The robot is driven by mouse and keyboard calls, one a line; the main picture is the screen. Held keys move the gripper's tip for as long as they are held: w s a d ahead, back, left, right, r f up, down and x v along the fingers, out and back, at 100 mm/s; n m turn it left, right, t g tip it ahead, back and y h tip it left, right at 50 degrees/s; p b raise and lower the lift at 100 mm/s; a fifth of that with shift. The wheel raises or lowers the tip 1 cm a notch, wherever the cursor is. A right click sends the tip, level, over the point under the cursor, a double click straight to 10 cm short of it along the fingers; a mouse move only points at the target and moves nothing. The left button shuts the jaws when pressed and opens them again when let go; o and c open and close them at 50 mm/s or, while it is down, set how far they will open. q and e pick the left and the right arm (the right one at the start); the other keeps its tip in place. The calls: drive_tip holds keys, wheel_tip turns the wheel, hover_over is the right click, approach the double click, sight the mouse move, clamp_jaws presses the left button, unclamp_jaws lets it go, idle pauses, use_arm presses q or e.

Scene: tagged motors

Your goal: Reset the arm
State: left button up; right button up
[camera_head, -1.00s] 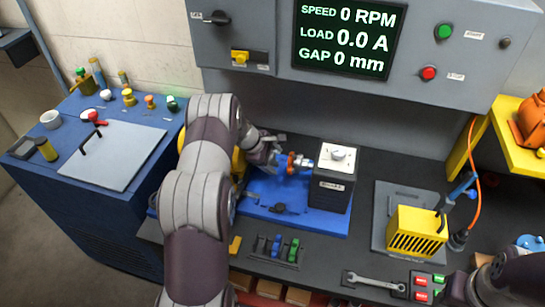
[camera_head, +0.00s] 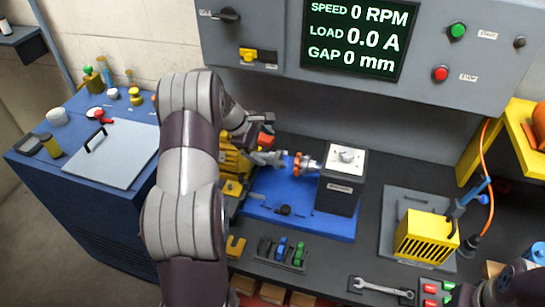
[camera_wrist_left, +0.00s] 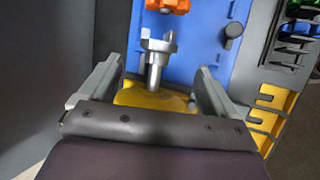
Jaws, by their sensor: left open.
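My left arm reaches in from the bottom of the head view, and its dark left gripper (camera_head: 250,132) is above the yellow motor (camera_head: 232,163). In the left wrist view the two fingers of this gripper (camera_wrist_left: 159,68) are apart. The motor's yellow body (camera_wrist_left: 152,98) and silver shaft hub (camera_wrist_left: 158,55) show between them, with nothing gripped. My right gripper is not visible; only part of that arm shows at bottom right.
A blue cabinet (camera_head: 95,205) on the left carries a grey plate and small parts. A slotted rack (camera_head: 282,252), a wrench (camera_head: 380,287) and a yellow slotted box (camera_head: 426,238) occupy the front and right. The grey control panel (camera_head: 265,25) overhangs the back.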

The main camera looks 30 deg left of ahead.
use_arm(q)
drive_tip(key=shift+v, duration=1.05)
